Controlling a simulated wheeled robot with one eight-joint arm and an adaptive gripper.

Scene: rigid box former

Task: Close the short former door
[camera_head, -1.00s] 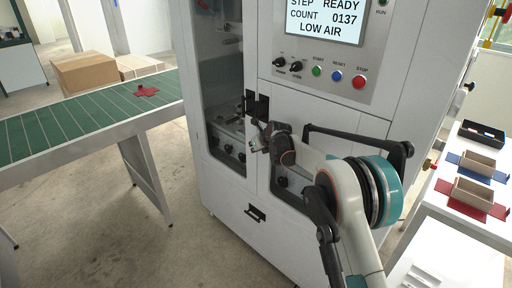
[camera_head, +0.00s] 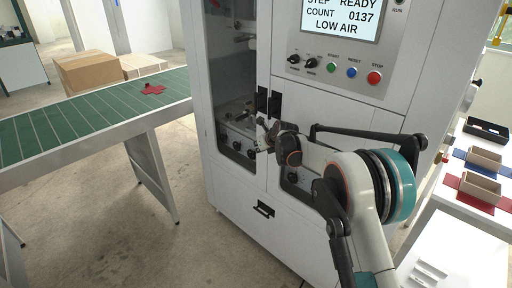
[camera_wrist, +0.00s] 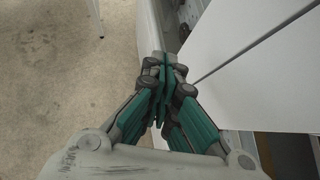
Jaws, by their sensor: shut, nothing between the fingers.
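The white box former has a tall windowed door (camera_head: 233,110) on the left. The short door (camera_head: 308,110) is on the right, below the control panel, with its lower part mostly behind my arm. Two black handles sit side by side at the seam, the short door's handle (camera_head: 275,103) on the right. I cannot tell for sure whether the short door is flush or slightly ajar. My gripper (camera_head: 264,140) is just below the handles, close to the door front. In the wrist view my gripper (camera_wrist: 164,72) is shut and empty, beside white panels (camera_wrist: 265,75); contact is unclear.
A green conveyor (camera_head: 85,118) with a red flat blank (camera_head: 153,89) runs to the machine's left. A drawer handle (camera_head: 262,210) is low on the front. A white table (camera_head: 460,225) with small boxes stands at right. Open floor lies at front left.

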